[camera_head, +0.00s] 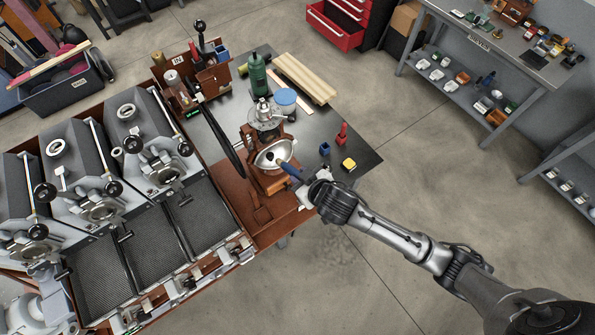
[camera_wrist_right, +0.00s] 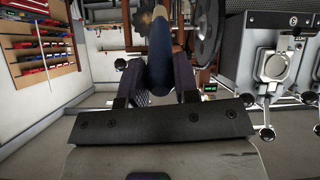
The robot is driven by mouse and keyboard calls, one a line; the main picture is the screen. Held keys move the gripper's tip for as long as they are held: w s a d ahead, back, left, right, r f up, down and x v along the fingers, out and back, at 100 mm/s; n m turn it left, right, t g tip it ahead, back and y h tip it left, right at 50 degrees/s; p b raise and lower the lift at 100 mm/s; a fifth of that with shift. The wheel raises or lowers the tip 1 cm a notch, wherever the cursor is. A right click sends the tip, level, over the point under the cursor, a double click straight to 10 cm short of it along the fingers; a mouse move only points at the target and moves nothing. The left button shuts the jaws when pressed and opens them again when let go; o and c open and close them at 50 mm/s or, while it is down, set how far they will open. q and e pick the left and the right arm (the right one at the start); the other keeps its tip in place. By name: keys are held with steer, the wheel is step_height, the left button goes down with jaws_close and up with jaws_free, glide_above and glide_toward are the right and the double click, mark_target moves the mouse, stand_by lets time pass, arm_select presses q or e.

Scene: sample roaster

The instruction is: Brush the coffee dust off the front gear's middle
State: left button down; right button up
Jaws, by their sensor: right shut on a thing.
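My right gripper (camera_head: 297,175) reaches in from the lower right and is shut on a blue-handled tool, which I take to be the brush (camera_head: 290,168). The handle (camera_wrist_right: 160,60) stands upright between the fingers in the right wrist view, with a pale part at its top. A dark spoked wheel or gear (camera_wrist_right: 208,28) stands just right of the handle there. In the head view the gripper is at the reddish-brown machine, by its silver bowl (camera_head: 272,155). I cannot tell whether the brush tip touches anything. No coffee dust can be made out. My left gripper is not in view.
A row of grey roasters with dark mesh trays (camera_head: 150,245) fills the left. A green bottle (camera_head: 257,75), a blue-lidded jar (camera_head: 285,98) and wooden boards (camera_head: 305,78) stand behind the machine. A yellow block (camera_head: 348,164) lies right of it.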

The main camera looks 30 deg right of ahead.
mark_target(286, 164)
stand_by(0.6)
steer(key=shift+w+a+f, duration=0.1)
steer(key=shift+w+a, duration=0.1)
steer(key=shift+w, duration=1)
steer(key=shift+w+a+f, duration=0.1)
steer(key=shift+w+a, duration=0.15)
steer(key=shift+w, duration=1)
steer(key=shift+w+a+f, duration=0.1)
steer(key=shift+w+a, duration=0.1)
steer(key=shift+w, duration=1)
steer(key=shift+w+b, duration=0.3)
steer(key=shift+w, duration=0.45)
steer(key=shift+d, duration=0.1)
